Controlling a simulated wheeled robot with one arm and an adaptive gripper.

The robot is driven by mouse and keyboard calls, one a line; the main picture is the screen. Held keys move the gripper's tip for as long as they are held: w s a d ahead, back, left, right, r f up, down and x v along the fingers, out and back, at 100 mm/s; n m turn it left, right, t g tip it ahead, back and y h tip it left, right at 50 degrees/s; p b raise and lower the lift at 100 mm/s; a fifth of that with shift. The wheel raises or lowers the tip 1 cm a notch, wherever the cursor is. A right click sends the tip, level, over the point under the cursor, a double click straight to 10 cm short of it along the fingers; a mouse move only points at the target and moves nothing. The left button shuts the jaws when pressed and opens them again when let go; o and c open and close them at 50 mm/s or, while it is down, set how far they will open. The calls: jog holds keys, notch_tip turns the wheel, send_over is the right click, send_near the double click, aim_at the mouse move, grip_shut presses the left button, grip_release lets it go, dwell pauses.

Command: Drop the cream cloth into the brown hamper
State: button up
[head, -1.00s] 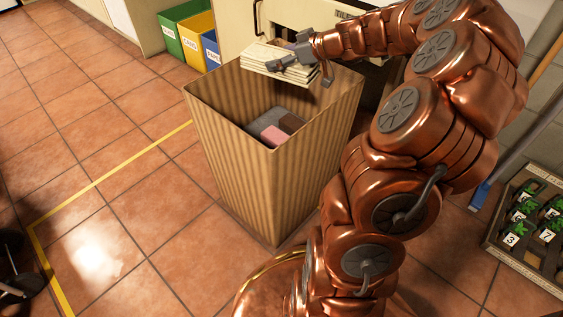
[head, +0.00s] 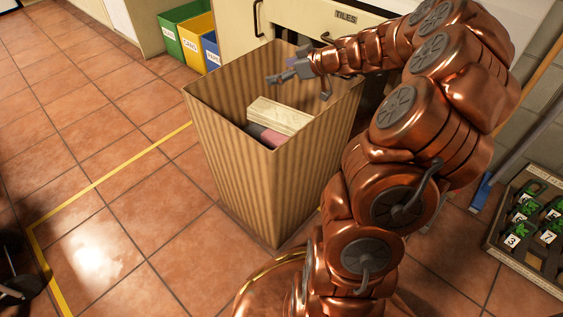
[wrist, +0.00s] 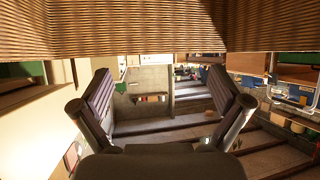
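The cream cloth (head: 279,115) lies folded inside the brown hamper (head: 235,165), on top of other folded cloths. The hamper is a tall, open-topped, ribbed box in the head view. Its ribbed wall also fills the top of the wrist view (wrist: 140,30). My gripper (head: 298,84) is above the hamper's opening toward its back right, apart from the cloth. In the wrist view its two fingers (wrist: 165,108) are spread wide with nothing between them. The cloth does not show in the wrist view.
A pink cloth (head: 266,135) and darker cloths lie under the cream one. Green, yellow and blue bins (head: 190,38) stand behind left, by a drawer cabinet (head: 345,17) labelled TILES. A crate of numbered items (head: 530,230) is at right. The tiled floor at left is mostly clear.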

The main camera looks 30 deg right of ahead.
notch_tip(320, 180, up, 10)
dwell(0.8)
jog(key=shift+a+r, duration=0.1)
jog(key=s+a+r+g+p, duration=0.2)
jog(key=s+a+r+p, duration=0.2)
jog(key=a+p, duration=0.3)
jog(key=s+a+r+g+p, duration=0.3)
jog(key=s+a+r+p, duration=0.2)
jog(key=a, duration=0.4)
jog(key=s+a+r+g+p, duration=0.2)
jog(key=s+a+r+p, duration=0.2)
jog(key=a+p, duration=0.3)
jog(key=s+r+m+g+h+p, duration=0.2)
jog(key=s+r+p, duration=0.4)
jog(key=s+p, duration=0.4)
jog(key=s+r+m+g+h+p, duration=0.3)
jog(key=s+r+p, duration=0.4)
jog(key=s, duration=0.8)
jog(key=p, duration=0.3)
jog(key=shift+a+r+g, duration=0.25)
jog(key=shift+a+g, duration=0.1)
jog(key=shift+g, duration=0.05)
